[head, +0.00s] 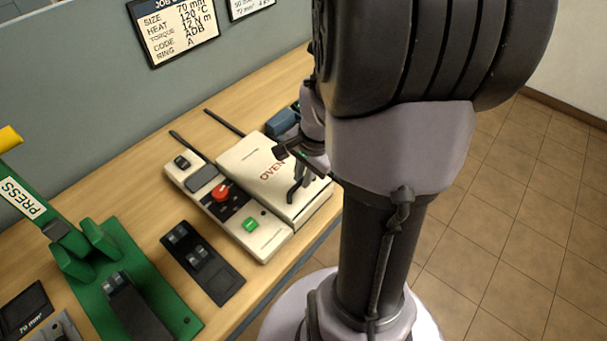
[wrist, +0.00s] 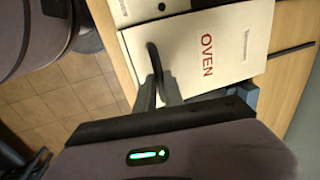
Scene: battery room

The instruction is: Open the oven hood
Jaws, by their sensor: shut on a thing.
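The cream oven hood (head: 260,169), with red OVEN lettering, lies down flat on the oven on the workbench. It fills the upper middle of the wrist view (wrist: 225,42). Its dark curved handle (wrist: 153,58) stands near the hood's front edge; it also shows in the head view (head: 294,190). My gripper (wrist: 160,90) is at the handle, its fingers shut on it. In the head view my arm hides part of the gripper and the hood's right side.
The oven's control panel (head: 215,192), with a red knob (head: 221,192) and a green button (head: 250,224), is left of the hood. A black tray (head: 203,262) and a green press (head: 125,280) stand further left. A blue object (head: 281,122) is behind the hood.

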